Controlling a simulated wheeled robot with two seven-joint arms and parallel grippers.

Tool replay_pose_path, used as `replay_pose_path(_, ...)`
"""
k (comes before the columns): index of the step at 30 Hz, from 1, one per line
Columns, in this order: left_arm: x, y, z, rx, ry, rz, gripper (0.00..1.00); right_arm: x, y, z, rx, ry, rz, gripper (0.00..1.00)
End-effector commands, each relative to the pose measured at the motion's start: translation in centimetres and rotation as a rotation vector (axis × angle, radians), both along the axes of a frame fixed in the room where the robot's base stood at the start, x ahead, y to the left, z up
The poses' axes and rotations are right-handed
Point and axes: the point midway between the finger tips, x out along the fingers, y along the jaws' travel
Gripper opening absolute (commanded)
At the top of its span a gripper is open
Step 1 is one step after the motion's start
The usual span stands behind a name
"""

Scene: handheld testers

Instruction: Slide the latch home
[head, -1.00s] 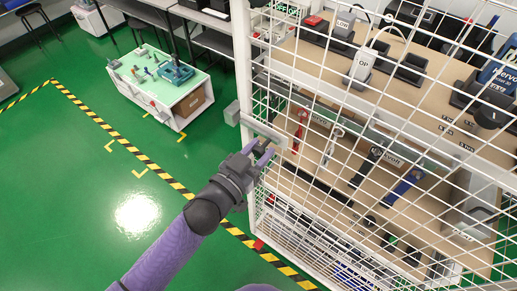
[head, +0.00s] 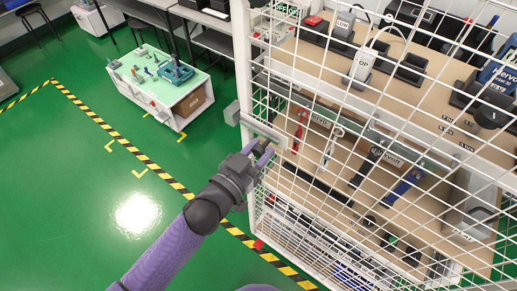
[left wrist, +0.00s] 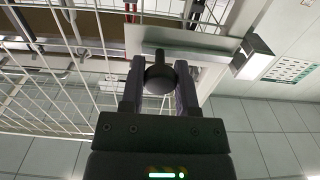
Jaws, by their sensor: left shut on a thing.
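The latch is a grey bar on a light plate (head: 264,130) at the edge of the white mesh cage door. In the left wrist view the bar (left wrist: 205,55) runs across toward a pale block (left wrist: 254,58), and a dark round knob (left wrist: 159,80) hangs from it. My left gripper (head: 265,153) is at the latch and shut on the knob; in the left wrist view its two fingers (left wrist: 160,88) stand either side of it. The block (head: 232,113) is on the white post, left of the bar. I cannot tell whether the bar's end is inside it. My right gripper is not in view.
White mesh (head: 330,190) fills the right side, with shelves of handheld testers (head: 360,65) behind it. A workbench with a green top (head: 150,70) stands at the back left. The green floor (head: 70,200) at the left is clear, crossed by yellow-black tape.

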Motion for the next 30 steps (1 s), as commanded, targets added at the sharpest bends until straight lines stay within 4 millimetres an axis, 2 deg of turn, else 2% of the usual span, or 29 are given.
replay_pose_path(8,0.0,0.1,0.0,0.001,0.001,0.000,0.00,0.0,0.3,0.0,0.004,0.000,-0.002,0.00)
replay_pose_path(18,3.0,4.1,0.0,0.003,0.000,0.001,0.00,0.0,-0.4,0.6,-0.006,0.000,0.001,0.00)
replay_pose_path(28,3.3,4.5,0.0,0.001,0.000,0.003,0.00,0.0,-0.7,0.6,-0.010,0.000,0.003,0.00)
replay_pose_path(29,3.3,4.5,0.0,0.001,0.000,0.004,0.46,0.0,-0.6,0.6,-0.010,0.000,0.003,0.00)
replay_pose_path(30,3.3,4.5,0.0,0.001,0.000,0.003,0.54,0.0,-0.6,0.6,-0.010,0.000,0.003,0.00)
